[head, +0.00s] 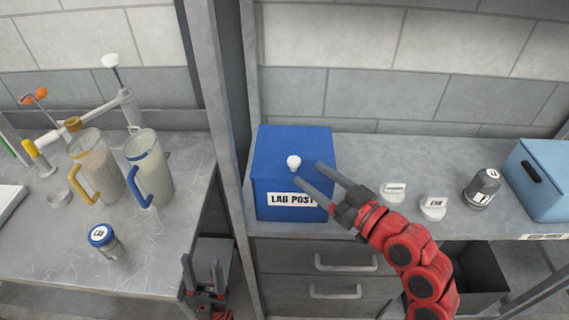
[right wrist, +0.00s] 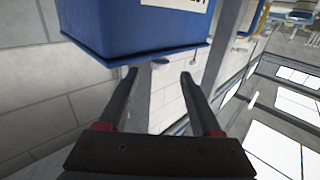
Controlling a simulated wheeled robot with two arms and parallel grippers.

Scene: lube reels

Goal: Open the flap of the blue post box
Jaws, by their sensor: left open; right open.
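The blue post box (head: 268,160) stands on the grey shelf in the middle of the head view, with a "LAB POST" label (head: 291,199) on its front. A white round knob (head: 293,161) sits at its upper front; the flap appears closed. My right gripper (head: 306,168) is open and empty, its fingertips close to the knob's right; I cannot tell if they touch. In the right wrist view the post box (right wrist: 135,30) fills the top, beyond the open fingers (right wrist: 159,76). My left gripper (head: 200,262) is open and empty, low beside the left bench.
Jugs with yellow (head: 95,165) and blue (head: 150,170) handles and a blue-capped jar (head: 103,238) stand on the left bench. A grey post (head: 222,110) separates it from the shelf. White-topped items (head: 433,207), a dark canister (head: 483,187) and a light-blue box (head: 545,178) stand right.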

